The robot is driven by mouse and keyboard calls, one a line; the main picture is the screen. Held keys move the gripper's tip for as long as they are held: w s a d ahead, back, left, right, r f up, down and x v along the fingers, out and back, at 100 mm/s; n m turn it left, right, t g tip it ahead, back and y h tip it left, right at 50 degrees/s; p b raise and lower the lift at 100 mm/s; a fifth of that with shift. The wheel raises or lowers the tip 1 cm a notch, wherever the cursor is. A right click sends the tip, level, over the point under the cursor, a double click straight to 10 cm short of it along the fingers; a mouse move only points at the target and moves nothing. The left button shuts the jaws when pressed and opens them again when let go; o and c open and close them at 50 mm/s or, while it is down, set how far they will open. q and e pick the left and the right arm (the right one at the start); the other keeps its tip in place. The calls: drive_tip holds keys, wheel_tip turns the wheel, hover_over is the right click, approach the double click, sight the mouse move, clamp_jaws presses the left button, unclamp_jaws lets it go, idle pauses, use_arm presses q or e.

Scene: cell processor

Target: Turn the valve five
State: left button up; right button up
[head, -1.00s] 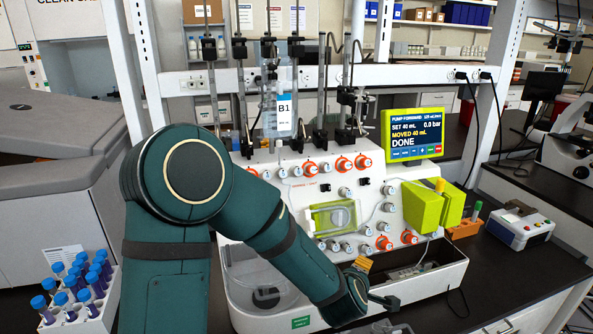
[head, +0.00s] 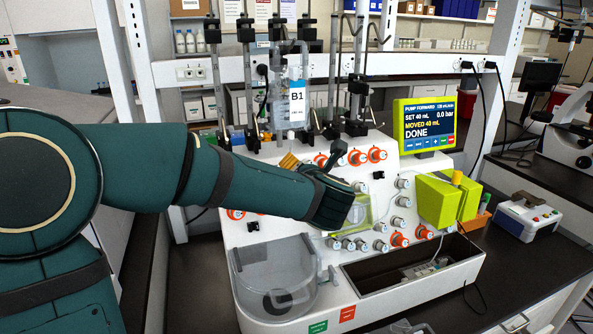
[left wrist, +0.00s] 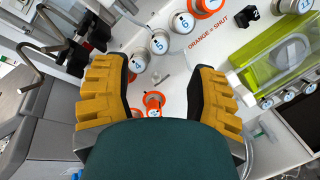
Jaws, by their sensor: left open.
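The cell processor (head: 380,205) carries rows of numbered valve knobs, some orange and some silver. My left gripper (head: 315,157) is raised in front of the upper row, its arm hiding much of the panel's left side. In the left wrist view the gripper (left wrist: 157,68) is open, with yellow fingers apart. A silver knob that looks marked 5 (left wrist: 158,43) lies just beyond the gap between the fingertips, with another silver knob (left wrist: 138,58) close to the left finger. An orange knob (left wrist: 153,102) shows between the fingers. Nothing is held. My right gripper is not in view.
A bag labelled B1 (head: 297,98) hangs above the panel among metal rods. The pump screen (head: 426,124) reads DONE. A green hinged block (head: 437,200), a clear tub (head: 275,275) and an open tray (head: 410,268) are on the machine.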

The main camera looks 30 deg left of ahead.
use_arm(q)
drive_tip(key=x, duration=0.7)
drive_tip(key=shift+c, duration=0.4)
clamp_jaws()
